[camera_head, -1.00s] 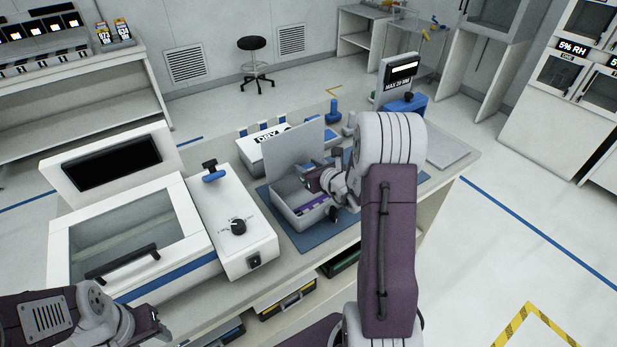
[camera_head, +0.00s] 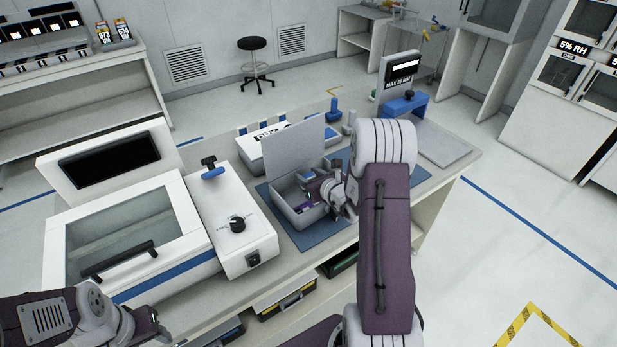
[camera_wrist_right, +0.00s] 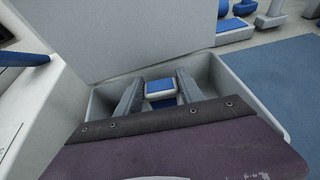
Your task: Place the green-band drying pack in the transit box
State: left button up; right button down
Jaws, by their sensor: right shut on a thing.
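The grey transit box (camera_head: 289,212) stands on a blue mat with its lid (camera_head: 293,146) raised at the back. My right gripper (camera_head: 308,190) reaches into the box opening from the right. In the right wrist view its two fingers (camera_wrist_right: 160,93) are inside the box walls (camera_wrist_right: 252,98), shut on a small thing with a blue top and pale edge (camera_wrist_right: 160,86). No green band shows on it.
A white machine with a glass lid (camera_head: 135,235) and a knob panel (camera_head: 237,224) stands left of the box. A white rack (camera_head: 255,155) is behind the lid. Bare blue mat (camera_head: 325,232) lies in front.

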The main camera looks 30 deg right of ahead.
jog(key=c, duration=0.9)
grip_release()
jog(key=shift+s+a+f, duration=0.1)
jog(key=shift+f, duration=0.1)
jog(key=shift+o, duration=0.9)
jog(key=shift+f, duration=0.1)
